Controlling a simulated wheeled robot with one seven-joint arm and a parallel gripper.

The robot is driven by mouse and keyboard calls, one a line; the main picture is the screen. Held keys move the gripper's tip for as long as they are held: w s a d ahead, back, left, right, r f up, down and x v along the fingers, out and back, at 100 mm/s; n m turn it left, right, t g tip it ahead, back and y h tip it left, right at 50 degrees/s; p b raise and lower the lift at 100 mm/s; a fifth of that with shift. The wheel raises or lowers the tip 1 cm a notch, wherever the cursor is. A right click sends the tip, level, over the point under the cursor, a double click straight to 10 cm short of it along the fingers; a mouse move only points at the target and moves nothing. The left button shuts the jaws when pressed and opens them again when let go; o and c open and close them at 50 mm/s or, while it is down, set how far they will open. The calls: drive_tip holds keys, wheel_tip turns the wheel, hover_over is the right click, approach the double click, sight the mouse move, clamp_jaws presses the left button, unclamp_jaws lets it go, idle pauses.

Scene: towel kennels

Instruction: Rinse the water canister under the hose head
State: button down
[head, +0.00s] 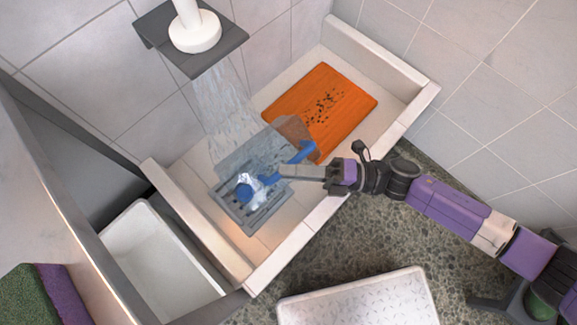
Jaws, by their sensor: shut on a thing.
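The hose head (195,32) is white and sits on a dark bracket at the top left, with a stream of water (220,100) falling from it. The water canister (244,191) shows as blue parts with a pale, glassy part between them, above the grey drain grate. Its outline is hard to make out against the grey patch behind it. My gripper (284,173) comes in from the right and is shut on the canister. The canister is tilted, below and slightly right of the hose head. I cannot tell whether the stream touches it.
An orange mat (340,105) with dark specks lies in the low-walled basin (245,268), behind the grate (252,222). A white tub (150,245) stands at the lower left. A pale patterned tray (360,300) and a green-purple sponge (40,295) are in front.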

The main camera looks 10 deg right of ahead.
sight(252, 144)
drive_tip(key=shift+s+a+f+n+g+b, duration=0.15)
drive_tip(key=shift+f+g+b, duration=0.1)
drive_tip(key=shift+f, duration=0.15)
drive_tip(key=shift+a+f+n+g+b, duration=0.1)
drive_tip(key=shift+f+n+g+b, duration=0.1)
drive_tip(key=shift+f, duration=0.25)
drive_tip(key=shift+s+a+f+n+g+b, duration=0.15)
drive_tip(key=shift+f+g+b, duration=0.1)
drive_tip(key=shift+f, duration=0.15)
drive_tip(key=shift+w+a+y, duration=0.1)
drive_tip(key=shift+w+y, duration=0.05)
drive_tip(key=shift+y, duration=0.15)
drive_tip(key=shift+w+a+f+b, duration=0.1)
drive_tip(key=shift+w+a+b, duration=0.6)
drive_tip(key=shift+w+a, duration=0.75)
drive_tip(key=shift+w+a+f+b, duration=0.1)
drive_tip(key=shift+w+a+b, duration=0.65)
drive_tip(key=shift+w, duration=1.15)
drive_tip(key=shift+w+a+b, duration=0.65)
drive_tip(key=shift+w+a, duration=0.55)
drive_tip(key=shift+w, duration=0.5)
drive_tip(key=shift+w+a+b, duration=0.4)
drive_tip(key=shift+w+b, duration=0.2)
drive_tip(key=shift+w+a+b, duration=0.4)
drive_tip(key=shift+w+b, duration=0.15)
drive_tip(key=shift+w, duration=0.05)
drive_tip(key=shift+w+a+r+b, duration=0.15)
drive_tip(key=shift+w+a+b, duration=0.4)
drive_tip(key=shift+w, duration=0.15)
drive_tip(key=shift+s+a, duration=0.1)
